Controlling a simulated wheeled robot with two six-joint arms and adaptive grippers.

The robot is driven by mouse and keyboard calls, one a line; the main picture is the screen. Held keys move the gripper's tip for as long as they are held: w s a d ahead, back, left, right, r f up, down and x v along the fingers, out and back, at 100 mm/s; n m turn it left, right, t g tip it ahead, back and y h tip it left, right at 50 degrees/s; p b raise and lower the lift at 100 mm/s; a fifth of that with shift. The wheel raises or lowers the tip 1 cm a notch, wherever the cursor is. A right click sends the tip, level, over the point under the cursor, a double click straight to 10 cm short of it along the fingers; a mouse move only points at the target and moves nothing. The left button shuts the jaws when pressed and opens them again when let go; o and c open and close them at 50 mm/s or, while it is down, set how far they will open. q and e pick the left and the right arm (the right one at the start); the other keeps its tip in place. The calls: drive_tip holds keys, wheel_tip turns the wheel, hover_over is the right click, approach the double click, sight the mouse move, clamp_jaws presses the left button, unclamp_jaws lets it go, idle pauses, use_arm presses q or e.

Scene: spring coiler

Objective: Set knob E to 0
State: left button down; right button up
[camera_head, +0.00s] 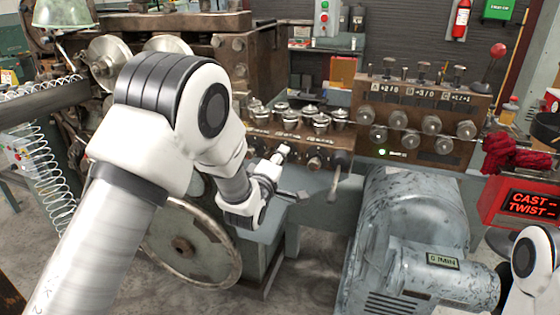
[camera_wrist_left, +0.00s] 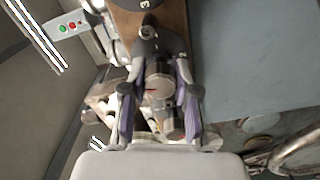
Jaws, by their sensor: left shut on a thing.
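My left gripper (camera_head: 284,154) reaches the front of the brown panel (camera_head: 342,160) in the head view. In the left wrist view its two purple-padded fingers (camera_wrist_left: 159,100) stand on either side of a round metal knob (camera_wrist_left: 158,88) with a small red mark, and are shut on it. I cannot read a letter on this knob, so I cannot tell from the frames whether it is knob E. A dark dial with white marks (camera_wrist_left: 147,33) shows just beyond it. Dark knobs (camera_head: 314,162) sit on the panel right of the gripper. My right gripper is out of view.
Several silver knobs (camera_head: 321,123) stand on top of the panel. A second panel (camera_head: 420,112) with labelled rows is at right. A grey motor housing (camera_head: 400,215) and a red-lit CAST/TWIST display (camera_head: 533,205) stand nearer. A lever (camera_head: 335,185) hangs right of the gripper.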

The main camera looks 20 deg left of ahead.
use_arm(q)
drive_tip(key=shift+n, duration=0.6)
drive_tip(key=c, duration=1.1)
unclamp_jaws()
drive_tip(key=shift+c, duration=0.2)
drive_tip(key=s, duration=1.2)
drive_tip(key=shift+a, duration=0.2)
drive_tip(key=shift+f, duration=0.1)
